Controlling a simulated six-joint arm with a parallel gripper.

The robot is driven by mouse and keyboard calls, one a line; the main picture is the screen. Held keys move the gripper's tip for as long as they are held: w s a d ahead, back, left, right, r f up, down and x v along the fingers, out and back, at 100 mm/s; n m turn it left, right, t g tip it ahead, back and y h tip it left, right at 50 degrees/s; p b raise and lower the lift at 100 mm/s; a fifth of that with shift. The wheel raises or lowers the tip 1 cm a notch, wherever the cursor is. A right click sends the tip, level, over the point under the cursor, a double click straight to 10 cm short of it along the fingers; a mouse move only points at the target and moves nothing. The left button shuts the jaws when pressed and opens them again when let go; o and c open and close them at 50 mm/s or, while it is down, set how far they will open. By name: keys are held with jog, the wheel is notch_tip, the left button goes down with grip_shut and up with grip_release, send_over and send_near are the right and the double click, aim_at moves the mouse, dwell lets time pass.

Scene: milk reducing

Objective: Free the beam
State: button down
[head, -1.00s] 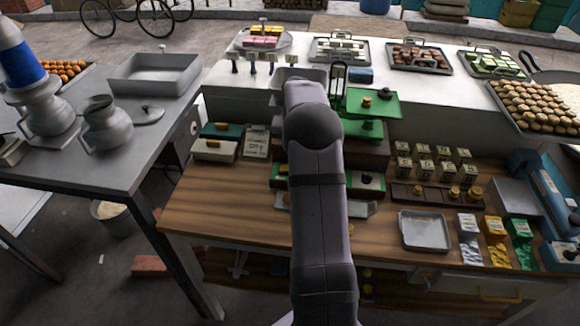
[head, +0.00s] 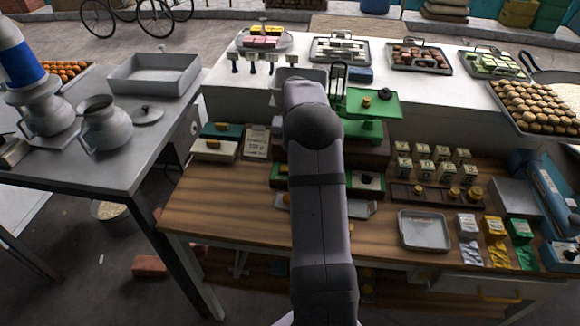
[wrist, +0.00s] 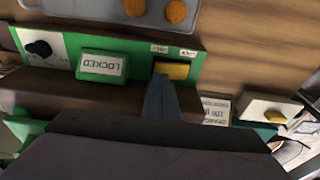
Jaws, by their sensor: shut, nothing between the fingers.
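The balance scale with a green pan (head: 372,103) and a green base (head: 366,131) stands behind my arm in the head view. My arm hides its middle, and I cannot make out the beam. In the wrist view a green panel (wrist: 142,50) carries a green block reading LOCKED (wrist: 102,65), upside down, and a black knob (wrist: 40,48). A yellow switch (wrist: 172,70) sits under two small white labels. My gripper (wrist: 161,88) is shut and empty, its tips at the yellow switch's lower edge. I cannot tell whether they touch. The head view hides the gripper.
A metal tray (head: 425,243) lies right of my arm on the wooden counter (head: 225,215). Several small weights (head: 430,168) stand behind it, with a brass-knobbed rack (head: 437,197). A white box with a yellow knob (head: 214,150) is at left. The counter's front left is clear.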

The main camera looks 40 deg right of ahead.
jog(key=shift+f+b, duration=0.5)
jog(key=shift+f, duration=0.4)
dwell(0.7)
notch_tip(320, 180, up, 7)
jog(key=p, duration=0.5)
jog(key=shift+p, duration=0.35)
dwell(0.6)
jog(key=s+a+n+b, duration=0.15)
jog(key=s+a, duration=0.25)
jog(key=a, duration=0.6)
jog(key=s+a+n+b, duration=0.1)
jog(key=s+a+n, duration=0.25)
jog(key=a, duration=0.65)
jog(key=s+a+f+n, duration=0.1)
jog(key=s+a+n, duration=0.1)
jog(key=s+a, duration=0.3)
jog(key=s+a+f+n+g+y+b, duration=0.1)
jog(key=s+a, duration=0.5)
jog(key=s, duration=0.6)
jog(key=shift+s+f+n, duration=0.15)
jog(key=shift+f+n, duration=0.35)
jog(key=shift+f, duration=0.3)
